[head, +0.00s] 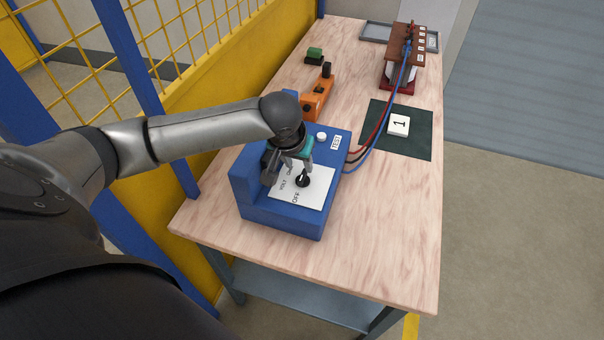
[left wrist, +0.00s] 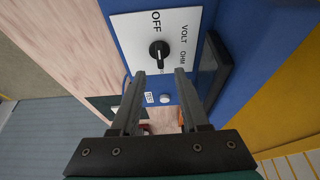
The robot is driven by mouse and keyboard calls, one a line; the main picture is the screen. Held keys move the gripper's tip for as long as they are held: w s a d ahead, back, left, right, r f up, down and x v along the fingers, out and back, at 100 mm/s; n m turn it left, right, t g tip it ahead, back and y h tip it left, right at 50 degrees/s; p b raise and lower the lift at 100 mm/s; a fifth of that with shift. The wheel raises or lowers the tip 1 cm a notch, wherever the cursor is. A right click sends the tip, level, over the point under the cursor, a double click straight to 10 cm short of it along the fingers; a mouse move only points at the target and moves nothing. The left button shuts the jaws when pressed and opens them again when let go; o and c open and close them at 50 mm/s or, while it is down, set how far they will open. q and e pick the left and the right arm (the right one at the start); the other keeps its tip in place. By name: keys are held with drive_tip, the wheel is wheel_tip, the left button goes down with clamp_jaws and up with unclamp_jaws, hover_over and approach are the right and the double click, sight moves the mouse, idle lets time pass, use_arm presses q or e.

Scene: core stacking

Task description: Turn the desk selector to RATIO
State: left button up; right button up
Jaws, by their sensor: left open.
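The desk selector is a black knob (head: 303,181) on the white dial plate (head: 312,198) of a blue desk unit (head: 280,218). The knob (left wrist: 159,52) also shows in the left wrist view, with OFF, VOLT and OHM printed around it. I cannot read a RATIO label; my fingers cover part of the plate. Which label the knob points to is not clear. My left gripper (head: 298,164) is over the plate, close to the knob. In the left wrist view its fingers (left wrist: 160,76) are apart, with nothing between them. My right gripper is not in view.
A white button (head: 321,136) and a TEST label are on the unit. Red and blue cables run to a brown-topped block (head: 405,45). An orange device (head: 318,95) stands behind the unit. A dark mat (head: 415,145) bears a card marked 1. The front right of the table (head: 385,235) is clear.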

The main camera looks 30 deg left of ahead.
sight(303, 174)
use_arm(q)
drive_tip(key=b+x, duration=0.1)
drive_tip(key=x, duration=0.6)
clamp_jaws()
idle(0.3)
